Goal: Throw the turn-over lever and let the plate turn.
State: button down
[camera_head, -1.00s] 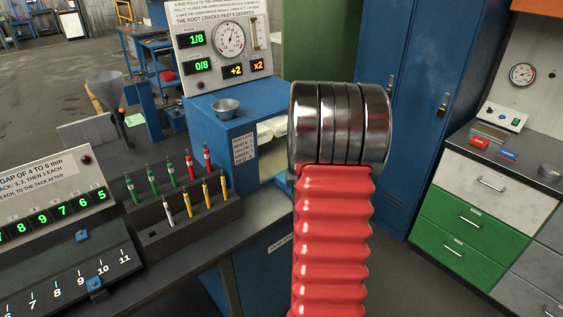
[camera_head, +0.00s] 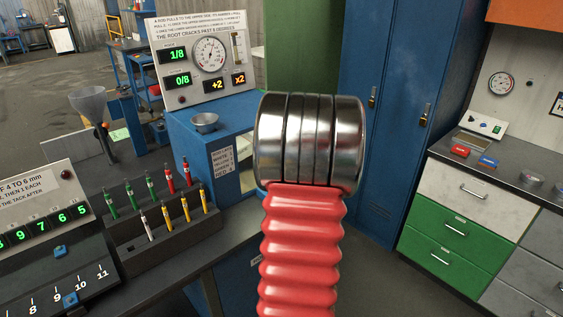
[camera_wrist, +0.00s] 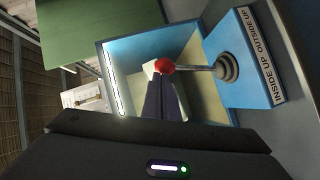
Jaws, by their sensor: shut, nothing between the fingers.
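The turn-over lever (camera_wrist: 196,69) shows in the wrist view, with a red ball knob and a metal rod running right into a dark boot. The boot sits on a blue housing (camera_wrist: 236,68) marked INSIDE UP and OUTSIDE UP. My gripper (camera_wrist: 163,80) is shut and empty, its fingertips right beside the red knob in the picture. I cannot tell if they touch it. A pale piece shows behind the fingers; I cannot tell whether it is the plate. In the head view my arm hides the gripper and the lever.
The blue open-fronted cabinet (camera_head: 190,138) carries a metal bowl (camera_head: 204,122) and a display panel (camera_head: 205,60). A dark rack (camera_head: 160,240) with several coloured pens stands left. Blue lockers (camera_head: 395,110) and a drawer bench (camera_head: 465,205) stand right. A green surface (camera_wrist: 95,30) lies upper left in the wrist view.

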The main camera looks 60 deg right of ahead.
jog(key=shift+s+d, duration=0.25)
jog(key=shift+d, duration=0.25)
jog(key=shift+s+d, duration=0.2)
jog(key=shift+d, duration=0.3)
jog(key=shift+s+d, duration=0.1)
jog(key=s+a+r, duration=0.2)
jog(key=a, duration=0.3)
jog(key=s+a+r, duration=0.3)
jog(key=a, duration=0.2)
jog(key=shift+s+a+r, duration=0.25)
jog(key=shift+a, duration=0.1)
dwell(0.7)
